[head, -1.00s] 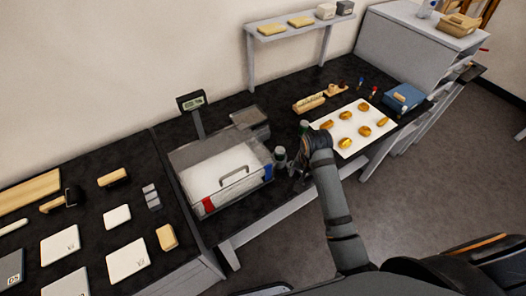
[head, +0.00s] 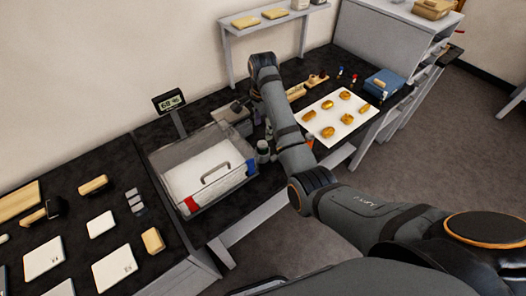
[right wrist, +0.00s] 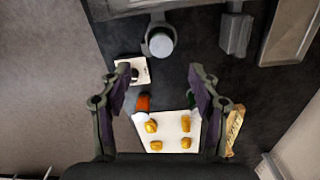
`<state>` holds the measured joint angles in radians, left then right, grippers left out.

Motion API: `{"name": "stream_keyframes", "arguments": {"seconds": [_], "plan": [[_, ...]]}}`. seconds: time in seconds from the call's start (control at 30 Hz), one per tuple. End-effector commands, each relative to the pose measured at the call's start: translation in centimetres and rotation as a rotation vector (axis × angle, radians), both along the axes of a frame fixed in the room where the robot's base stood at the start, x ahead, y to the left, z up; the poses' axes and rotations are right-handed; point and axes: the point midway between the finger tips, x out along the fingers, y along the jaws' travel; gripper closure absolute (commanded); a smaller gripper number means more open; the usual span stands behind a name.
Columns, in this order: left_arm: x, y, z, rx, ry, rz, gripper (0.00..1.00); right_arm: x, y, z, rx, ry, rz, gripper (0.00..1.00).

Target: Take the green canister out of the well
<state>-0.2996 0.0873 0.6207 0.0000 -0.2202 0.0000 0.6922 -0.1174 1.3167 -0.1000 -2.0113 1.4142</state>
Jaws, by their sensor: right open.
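A dark green round thing (right wrist: 190,99), likely the green canister, is partly hidden behind one finger in the right wrist view. My arm covers that spot in the head view, and I cannot make out the well around it. My right gripper (right wrist: 165,74) is open and empty, with its purple-padded fingers spread above the table. In the head view my right gripper (head: 257,117) is mostly hidden behind its own arm. My left gripper does not show.
A pale-topped jar (right wrist: 160,43) stands beside the clear balance case (head: 207,170); it also shows in the head view (head: 262,148). An orange thing (right wrist: 143,102) stands near the white tray (head: 347,117) of gold pieces. A blue box (head: 384,83) lies beyond.

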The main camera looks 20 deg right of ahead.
Motion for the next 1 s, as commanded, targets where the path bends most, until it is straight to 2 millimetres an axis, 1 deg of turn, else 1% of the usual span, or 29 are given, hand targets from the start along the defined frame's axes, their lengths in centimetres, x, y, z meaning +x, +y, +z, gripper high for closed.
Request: {"name": "stream_keyframes", "arguments": {"seconds": [0.03, 0.17, 0.23, 0.37, 0.43, 0.57, 0.67, 0.7, 0.8, 0.97, 1.0], "plan": [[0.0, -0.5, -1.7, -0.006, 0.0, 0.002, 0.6, 0.0, 0.0, -1.7, 0.0, 0.001, 0.001, 0.38], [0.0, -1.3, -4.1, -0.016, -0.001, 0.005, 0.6, 0.0, 0.0, -4.0, 0.0, 0.0, 0.001, 0.38], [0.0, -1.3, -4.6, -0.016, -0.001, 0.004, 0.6, 0.0, 0.0, -4.5, 0.0, -0.001, 0.001, 0.38], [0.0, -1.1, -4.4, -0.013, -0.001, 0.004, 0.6, 0.0, 0.0, -4.3, 0.0, -0.001, 0.002, 0.38], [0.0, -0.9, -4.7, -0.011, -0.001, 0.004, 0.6, 0.0, 0.0, -4.7, 0.0, -0.001, 0.002, 0.38], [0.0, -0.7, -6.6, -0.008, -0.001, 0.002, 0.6, 0.0, 0.1, -6.6, 0.0, 0.0, 0.002, 0.38], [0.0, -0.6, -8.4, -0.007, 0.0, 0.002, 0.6, 0.0, 0.1, -8.4, 0.0, -0.001, 0.002, 0.38], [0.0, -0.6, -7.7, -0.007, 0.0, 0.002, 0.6, 0.0, 0.1, -8.5, 0.0, 0.001, 0.002, 0.38], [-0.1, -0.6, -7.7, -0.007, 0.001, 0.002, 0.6, 0.0, 0.1, -9.4, 0.0, 0.0, 0.002, 0.38], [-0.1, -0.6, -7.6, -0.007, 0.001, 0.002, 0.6, 0.0, 0.1, -9.4, 0.0, -0.001, 0.002, 0.38], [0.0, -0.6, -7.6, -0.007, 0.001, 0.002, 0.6, 0.0, 0.1, -9.4, 0.0, -0.001, 0.002, 0.39]]}}
